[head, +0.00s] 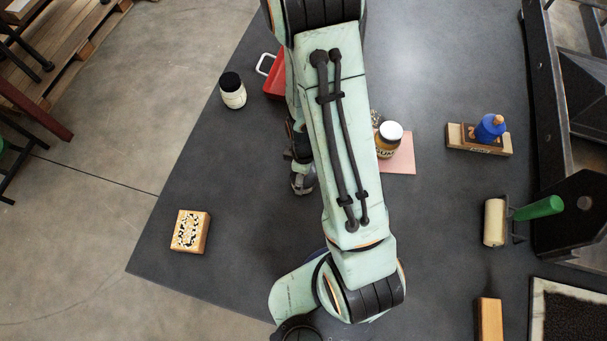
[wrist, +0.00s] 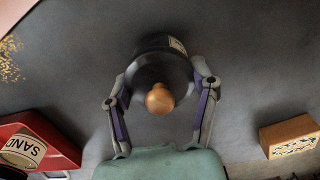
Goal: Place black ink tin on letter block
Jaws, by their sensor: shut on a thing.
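The black ink tin (wrist: 150,72), with a round wooden knob on top and a pale label on its side, is between the fingers of my gripper (wrist: 162,84) in the wrist view. The fingers are shut on its two sides. I cannot tell how far it is above the table. In the head view my arm mostly hides the gripper and tin. A wooden letter block (head: 190,231) with a black-and-white patterned top lies at the table's left, left of and below the gripper. It also appears lower right in the wrist view (wrist: 287,136), apart from the tin; its top looks empty.
A blue tin (head: 489,127) with a wooden knob stands on another wooden block (head: 460,138) at right. A red tray (head: 274,84), a white jar (head: 232,92), a gum jar (head: 388,140) on pink paper (head: 402,160) and a green-handled roller (head: 495,222) stand around. Table around the letter block is clear.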

